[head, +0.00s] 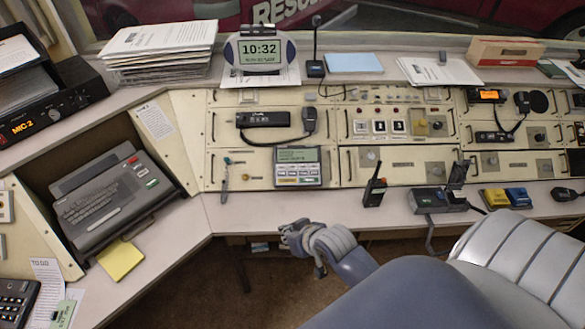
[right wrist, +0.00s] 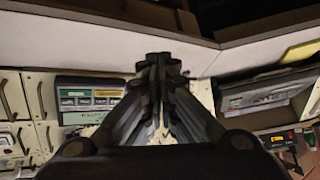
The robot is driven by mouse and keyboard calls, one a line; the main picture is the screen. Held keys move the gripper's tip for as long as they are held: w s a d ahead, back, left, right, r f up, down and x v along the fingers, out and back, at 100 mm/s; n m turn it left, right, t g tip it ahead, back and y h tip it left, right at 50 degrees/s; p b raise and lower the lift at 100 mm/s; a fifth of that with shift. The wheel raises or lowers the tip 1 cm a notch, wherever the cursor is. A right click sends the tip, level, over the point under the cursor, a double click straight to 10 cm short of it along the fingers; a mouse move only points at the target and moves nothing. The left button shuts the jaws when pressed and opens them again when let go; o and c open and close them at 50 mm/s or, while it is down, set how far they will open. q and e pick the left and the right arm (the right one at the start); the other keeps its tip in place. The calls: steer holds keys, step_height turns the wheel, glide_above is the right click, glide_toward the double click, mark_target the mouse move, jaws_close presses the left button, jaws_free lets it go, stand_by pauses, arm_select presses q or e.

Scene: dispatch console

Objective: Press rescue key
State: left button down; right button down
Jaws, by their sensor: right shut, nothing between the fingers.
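I cannot read which key is the rescue key. My right gripper (head: 290,232) is below the front edge of the desk, short of the console and apart from all keys. In the right wrist view its fingers (right wrist: 160,62) are together and empty. My left gripper is not in view.
A grey keyboard machine (head: 113,200) stands at left, with a yellow pad (head: 120,260) beside it. A handheld radio (head: 375,186) and a charger (head: 438,200) stand on the desk ledge (head: 262,212). The ledge before the screen unit is clear. A corded microphone (head: 309,119) hangs above.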

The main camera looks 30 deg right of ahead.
steer(key=w+d+r+m+t+h, duration=0.1)
steer(key=w+d+r+m+t, duration=0.1)
steer(key=w+d, duration=0.4)
steer(key=w+d+r+m+t+h, duration=0.1)
steer(key=w+d+r+m+t, duration=0.2)
steer(key=w+d, duration=0.3)
steer(key=w+t, duration=0.1)
steer(key=w, duration=0.2)
steer(key=shift+d+r+m+t, duration=0.35)
steer(key=shift+d+m+t, duration=0.05)
steer(key=shift+s, duration=0.1)
steer(key=b, duration=0.8)
glide_above(293, 174)
steer(key=s, duration=0.3)
steer(key=f, duration=0.4)
steer(key=a+f, duration=0.1)
steer(key=f, duration=0.1)
steer(key=shift+f, duration=0.3)
steer(key=shift+w+d+f+b, duration=0.3)
steer(key=shift+w+f+b, duration=0.15)
steer(key=shift+b, duration=0.15)
steer(key=shift+f, duration=0.1)
